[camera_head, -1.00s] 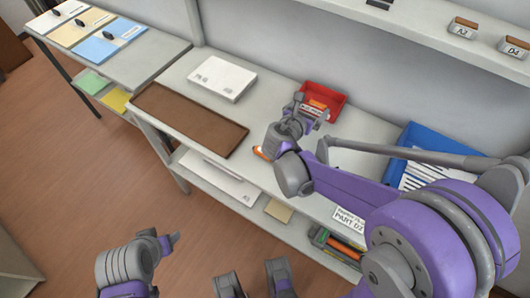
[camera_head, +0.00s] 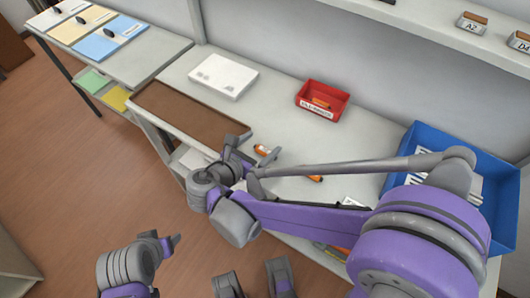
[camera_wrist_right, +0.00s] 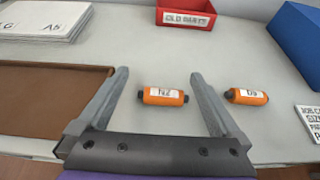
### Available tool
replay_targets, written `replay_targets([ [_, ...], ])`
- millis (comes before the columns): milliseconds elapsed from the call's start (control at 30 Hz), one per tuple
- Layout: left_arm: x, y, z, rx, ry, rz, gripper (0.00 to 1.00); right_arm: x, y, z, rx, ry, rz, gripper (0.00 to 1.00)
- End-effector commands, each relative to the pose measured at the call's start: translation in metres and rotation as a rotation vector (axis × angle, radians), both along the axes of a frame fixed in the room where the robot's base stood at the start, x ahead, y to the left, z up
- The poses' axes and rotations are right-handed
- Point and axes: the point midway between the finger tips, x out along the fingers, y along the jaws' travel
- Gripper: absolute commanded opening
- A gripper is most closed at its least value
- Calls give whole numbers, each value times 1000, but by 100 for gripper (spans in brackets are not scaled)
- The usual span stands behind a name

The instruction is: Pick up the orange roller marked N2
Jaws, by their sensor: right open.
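The orange roller marked N2 (camera_wrist_right: 164,96) lies on the grey table, with dark ends and a white label. In the right wrist view it appears between the open fingers of my right gripper (camera_wrist_right: 159,77), with space on both sides and nothing held. In the head view the right gripper (camera_head: 248,154) is beside this roller (camera_head: 262,150), which is partly hidden. A second orange roller (camera_wrist_right: 247,97) lies to its right, its label upside down; in the head view my arm partly covers it (camera_head: 316,178). My left gripper (camera_head: 168,244) is at lower left, away from the table.
A brown tray (camera_head: 190,116) lies left of the rollers. A red bin labelled OLD PARTS (camera_head: 316,113) stands behind them, holding an orange item. A white stack (camera_head: 222,77) lies at the back left, and a blue bin (camera_head: 440,140) stands at right.

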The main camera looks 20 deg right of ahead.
Motion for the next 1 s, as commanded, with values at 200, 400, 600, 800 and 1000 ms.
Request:
replay_targets([
  [200,0,0,-7,0,2,0,61,-50,58,3,-9,-13,-10,100],
  [400,0,0,-10,0,3,0,61,-57,59,0,-14,-20,-25,100],
  [600,0,0,-14,0,4,0,61,-38,35,-12,-14,-20,-26,100],
  [800,0,0,-15,0,5,0,61,-29,23,-18,-14,-19,-23,100],
  [1000,0,0,-20,0,7,0,61,-13,2,-29,-14,-19,-25,100],
])
